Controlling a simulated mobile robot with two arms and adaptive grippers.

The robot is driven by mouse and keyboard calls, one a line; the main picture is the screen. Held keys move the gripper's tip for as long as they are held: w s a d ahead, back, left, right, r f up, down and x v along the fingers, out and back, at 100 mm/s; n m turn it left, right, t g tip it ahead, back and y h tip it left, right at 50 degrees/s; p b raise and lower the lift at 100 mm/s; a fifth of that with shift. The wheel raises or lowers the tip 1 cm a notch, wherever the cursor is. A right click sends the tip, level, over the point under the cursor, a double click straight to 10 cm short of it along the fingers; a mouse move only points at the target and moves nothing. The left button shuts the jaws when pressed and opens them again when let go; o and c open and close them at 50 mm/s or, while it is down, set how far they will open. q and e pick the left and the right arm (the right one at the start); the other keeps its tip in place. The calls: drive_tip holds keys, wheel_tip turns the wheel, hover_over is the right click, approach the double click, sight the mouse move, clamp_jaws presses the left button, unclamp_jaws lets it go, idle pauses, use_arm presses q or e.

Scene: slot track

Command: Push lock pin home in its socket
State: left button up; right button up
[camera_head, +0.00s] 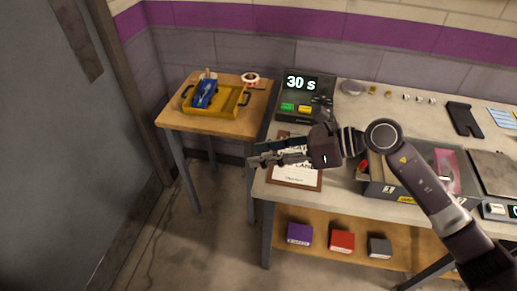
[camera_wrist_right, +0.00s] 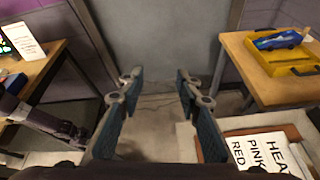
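My right gripper (camera_head: 262,156) reaches in from the right, above the front left part of the bench and over a framed card. Its two fingers (camera_wrist_right: 160,85) are apart with nothing between them in the right wrist view. A blue slot car (camera_head: 205,93) sits on a yellow tray (camera_head: 231,104) on the small wooden table, well apart from the gripper. The car also shows in the right wrist view (camera_wrist_right: 278,40). I cannot make out the lock pin or its socket. No fingers of my left gripper can be made out.
The bench (camera_head: 343,117) holds a timer box (camera_head: 297,105) reading "30 s", the framed card (camera_head: 296,181) and a grey bin (camera_head: 373,188). Several small parts (camera_head: 405,97) lie along its back. Floor between wooden table (camera_head: 172,117) and bench is clear.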

drive_tip(key=shift+s+a+r+m+y, duration=0.1)
drive_tip(key=shift+a+r+m+y, duration=0.35)
drive_tip(key=shift+a+r, duration=0.35)
drive_tip(key=shift+d+r, duration=0.15)
